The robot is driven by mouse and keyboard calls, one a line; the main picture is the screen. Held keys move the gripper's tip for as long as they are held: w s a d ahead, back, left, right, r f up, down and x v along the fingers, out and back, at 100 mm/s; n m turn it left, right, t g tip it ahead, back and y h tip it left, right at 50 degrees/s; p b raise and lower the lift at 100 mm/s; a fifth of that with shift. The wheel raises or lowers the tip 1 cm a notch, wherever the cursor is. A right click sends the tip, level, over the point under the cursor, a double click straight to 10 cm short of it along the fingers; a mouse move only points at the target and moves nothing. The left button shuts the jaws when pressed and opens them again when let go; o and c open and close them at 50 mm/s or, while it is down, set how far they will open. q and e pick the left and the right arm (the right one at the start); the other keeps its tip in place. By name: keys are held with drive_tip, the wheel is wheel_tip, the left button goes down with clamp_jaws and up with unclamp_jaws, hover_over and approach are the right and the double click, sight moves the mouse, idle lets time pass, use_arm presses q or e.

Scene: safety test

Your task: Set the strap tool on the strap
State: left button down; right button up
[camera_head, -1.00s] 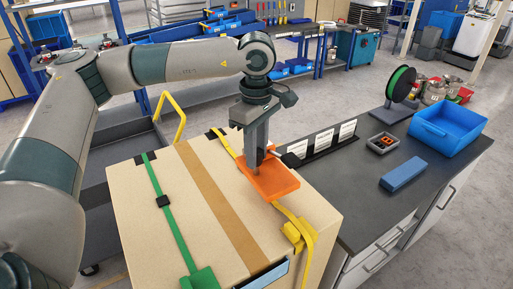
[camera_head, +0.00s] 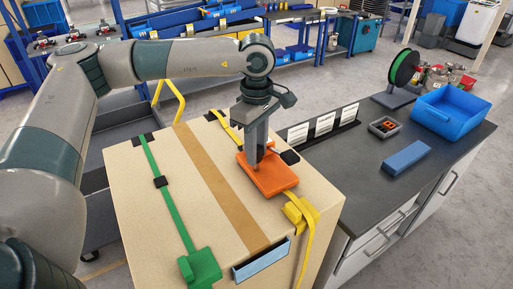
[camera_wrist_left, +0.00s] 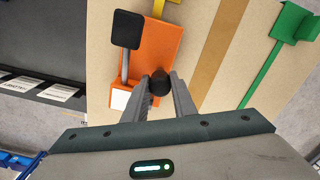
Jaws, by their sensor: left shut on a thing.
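The strap tool (camera_head: 268,180) is a flat orange block with a lever that ends in a black pad and a black knob; it also shows in the wrist view (camera_wrist_left: 150,45). My left gripper (camera_head: 257,160) points down and is shut on the tool, its fingers around the black knob in the wrist view (camera_wrist_left: 160,85). The tool sits over the yellow strap (camera_head: 225,128) on the cardboard box (camera_head: 160,220). The strap runs out from under it towards a yellow buckle (camera_head: 298,211). I cannot tell whether the tool touches the strap. My right gripper is out of view.
A green strap (camera_head: 172,208) with a green buckle (camera_head: 200,268) crosses the box on the left, and brown tape runs down its middle. On the dark bench (camera_head: 355,175) at right stand a blue bin (camera_head: 450,112), a blue block (camera_head: 406,158) and a small grey tray (camera_head: 384,127).

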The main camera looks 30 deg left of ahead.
use_arm(q)
drive_tip(key=shift+f, duration=0.2)
idle(0.4)
drive_tip(key=c, duration=1)
unclamp_jaws()
drive_tip(key=shift+c, duration=0.2)
drive_tip(key=shift+r, duration=0.35)
drive_tip(key=shift+r+p, duration=0.6)
drive_tip(key=shift+r, duration=1.35)
drive_tip(key=shift+r+p, duration=0.35)
drive_tip(key=shift+r, duration=0.85)
